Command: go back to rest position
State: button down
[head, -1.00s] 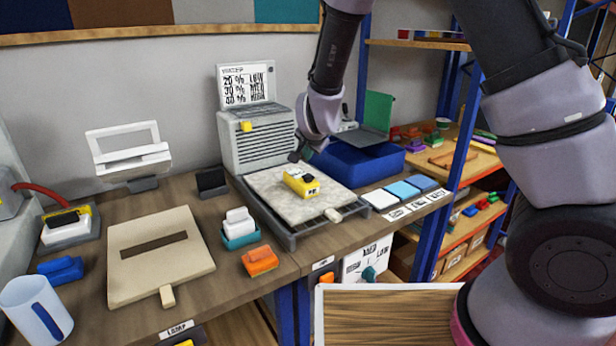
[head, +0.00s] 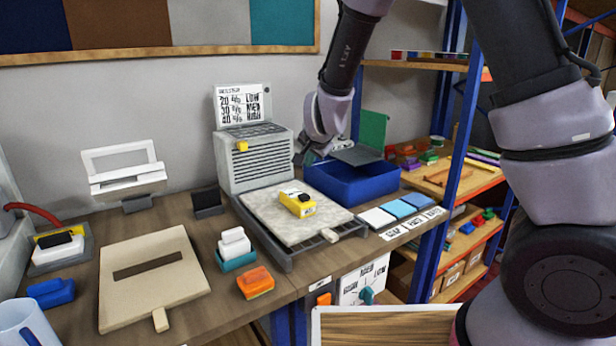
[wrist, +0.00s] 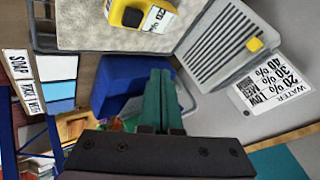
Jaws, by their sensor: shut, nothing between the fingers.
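My gripper (head: 303,158) is at the back of the bench, between the grey louvred unit (head: 262,158) and the blue bin (head: 345,185).
The shelving's blue post (head: 458,150) stands right of the bin. A sign (head: 243,105) stands on the louvred unit. A beige board (head: 190,270), an orange block (head: 256,283) and a white-and-teal block (head: 235,250) lie on the left of the bench.

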jog(key=s+d+r+n+g+y, duration=0.1)
jog(key=s+d+r, duration=0.3)
jog(key=d+r, duration=0.35)
jog(key=s+d+r+y, duration=0.1)
jog(key=s+d+r, duration=0.2)
jog(key=d+r, duration=0.4)
jog(key=s+d+r+n+h, duration=0.1)
jog(key=s+d+r, duration=0.2)
jog(key=s, duration=0.6)
jog(key=s+d+r+n+h, duration=0.1)
jog(key=s+d+r, duration=0.3)
jog(key=s+d, duration=0.4)
jog(key=shift+s+g, duration=0.3)
jog(key=shift+s, duration=0.55)
